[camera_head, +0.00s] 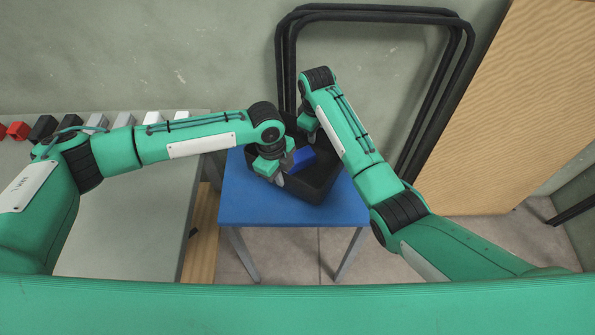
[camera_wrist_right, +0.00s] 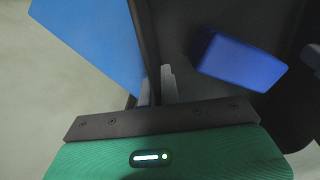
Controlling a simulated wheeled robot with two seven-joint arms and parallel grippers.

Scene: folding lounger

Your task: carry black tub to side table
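The black tub (camera_head: 316,186) is on the blue-topped side table (camera_head: 290,212), turned at an angle, with a blue block (camera_head: 301,158) inside it. The block also shows in the right wrist view (camera_wrist_right: 240,62). My right gripper (camera_head: 311,137) is at the tub's far side. In the right wrist view its two fingers (camera_wrist_right: 157,88) are close together with the tub's wall between them. My left gripper (camera_head: 279,179) points down at the tub's near left side, its grey fingertips at the rim. How far its fingers are apart cannot be made out. The forearms hide parts of the tub.
A grey worktop (camera_head: 135,225) at the left bears a row of red, black, grey and white blocks along its back. A folded black tube frame (camera_head: 285,60) leans on the wall behind the side table. A wooden panel (camera_head: 510,110) stands at the right.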

